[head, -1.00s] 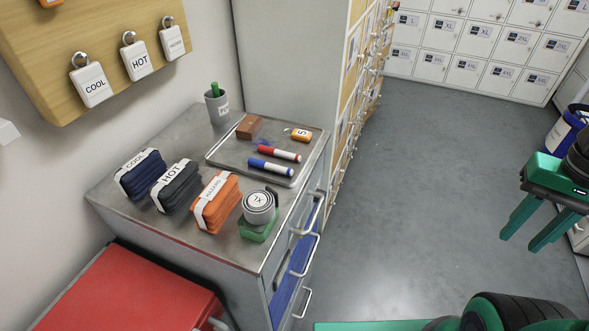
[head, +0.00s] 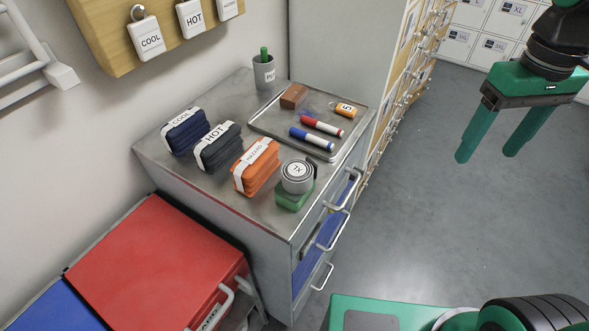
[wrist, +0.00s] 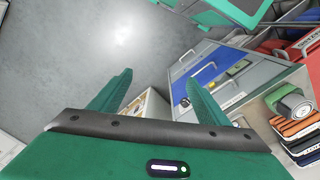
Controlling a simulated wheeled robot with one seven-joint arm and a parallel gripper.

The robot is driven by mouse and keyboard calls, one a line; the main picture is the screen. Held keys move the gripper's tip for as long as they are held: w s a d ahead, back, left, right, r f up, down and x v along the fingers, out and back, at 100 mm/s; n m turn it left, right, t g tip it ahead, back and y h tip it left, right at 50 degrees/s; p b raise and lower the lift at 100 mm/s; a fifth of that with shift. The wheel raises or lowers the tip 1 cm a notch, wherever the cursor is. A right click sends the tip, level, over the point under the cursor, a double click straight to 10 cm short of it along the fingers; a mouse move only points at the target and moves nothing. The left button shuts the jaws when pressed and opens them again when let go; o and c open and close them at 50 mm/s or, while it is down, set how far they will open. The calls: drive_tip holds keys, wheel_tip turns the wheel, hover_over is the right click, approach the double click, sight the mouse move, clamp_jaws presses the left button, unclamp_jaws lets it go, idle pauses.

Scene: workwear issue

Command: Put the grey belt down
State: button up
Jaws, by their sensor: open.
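A coiled grey belt (head: 298,174) with a round white label rests on a green piece (head: 292,199) at the front right of the metal cabinet top (head: 258,218). In the wrist view the grey belt (wrist: 296,103) shows at the right edge, on the green piece. My gripper (head: 486,155) is open and empty over the floor, well to the right of the cabinet and apart from the belt. In the wrist view my gripper (wrist: 156,80) has nothing between its fingers.
Folded bundles labelled COOL (head: 185,132), HOT (head: 218,149) and HAZARD (head: 256,167) lie left of the belt. A tray (head: 262,124) with markers and small items lies behind. A cup (head: 264,73) stands at the back. A red lidded box (head: 155,265) stands in front.

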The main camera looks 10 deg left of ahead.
drive_tip(key=w+a+r+n, duration=0.2)
drive_tip(key=a+r+n, duration=0.15)
drive_tip(key=a, duration=0.75)
wheel_tip(320, 180, up, 3)
drive_tip(key=n, duration=1)
hover_over(297, 168)
drive_tip(key=w+d, duration=0.1)
drive_tip(key=f, duration=0.4)
drive_tip(key=shift+s+a+f, duration=0.25)
drive_tip(key=shift+a+f, duration=0.05)
drive_tip(key=shift+a, duration=0.05)
drive_tip(key=shift+s+a+f, duration=0.1)
drive_tip(key=shift+s+f, duration=0.05)
drive_tip(key=shift+f, duration=1.4)
drive_tip(key=shift+s+a+f, duration=0.1)
drive_tip(key=shift+f, duration=1.4)
drive_tip(key=c, duration=1.3)
drive_tip(key=shift+r, duration=0.15)
drive_tip(key=shift+c, duration=0.2)
